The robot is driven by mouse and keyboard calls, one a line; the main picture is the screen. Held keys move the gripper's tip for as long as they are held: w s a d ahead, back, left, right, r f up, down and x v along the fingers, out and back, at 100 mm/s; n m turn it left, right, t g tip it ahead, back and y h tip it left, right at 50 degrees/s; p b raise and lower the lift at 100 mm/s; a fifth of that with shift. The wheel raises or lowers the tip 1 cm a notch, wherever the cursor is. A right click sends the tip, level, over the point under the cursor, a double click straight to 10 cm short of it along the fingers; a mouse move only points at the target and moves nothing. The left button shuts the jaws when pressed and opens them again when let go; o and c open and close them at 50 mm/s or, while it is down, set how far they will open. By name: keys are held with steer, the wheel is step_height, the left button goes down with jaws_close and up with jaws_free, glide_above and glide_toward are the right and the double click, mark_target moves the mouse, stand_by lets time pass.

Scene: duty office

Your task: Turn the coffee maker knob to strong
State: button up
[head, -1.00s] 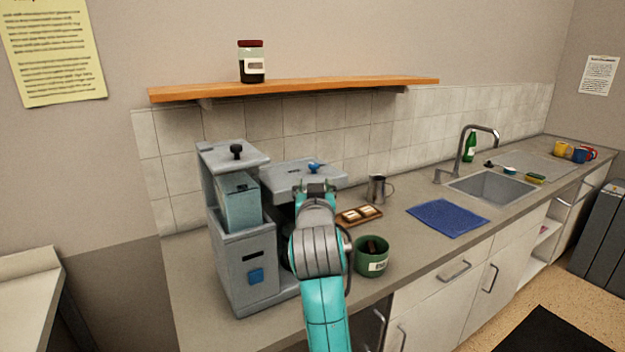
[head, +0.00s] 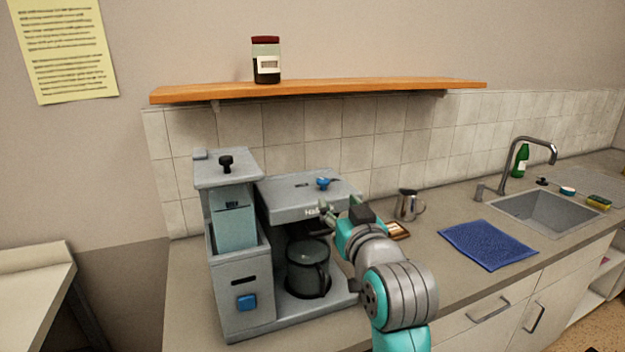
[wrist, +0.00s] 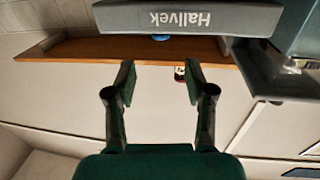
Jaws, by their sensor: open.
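The grey coffee maker (head: 290,208) stands on the counter, with its brand-marked brew head also in the wrist view (wrist: 190,18). A blue knob (head: 322,183) sits on top of the brew head. A sliver of blue shows over the brew head's edge in the wrist view, likely the same knob (wrist: 160,37). I cannot read the knob's setting. My gripper (head: 342,207) is open and empty, in front of the brew head's right part, below and right of the knob. In the wrist view, its fingers (wrist: 160,85) are apart with nothing between them.
A black knob (head: 226,163) tops the left tower, and a blue button (head: 247,302) is on its front. A glass carafe (head: 307,270) stands under the brew head. A metal jug (head: 408,205) stands right. A wooden shelf (head: 350,87) with a jar (head: 266,60) hangs above.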

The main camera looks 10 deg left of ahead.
mark_target(322, 184)
steer(key=x, duration=1)
steer(key=shift+w+a, duration=0.25)
steer(key=shift+w, duration=0.05)
jaws_close()
steer(key=shift+a+m+t+h, duration=0.2)
steer(key=shift+m+t+h, duration=0.15)
steer(key=shift+h, duration=0.35)
steer(key=shift+m+t+h, duration=0.55)
steer(key=shift+m+h, duration=1.3)
steer(key=shift+h, duration=0.75)
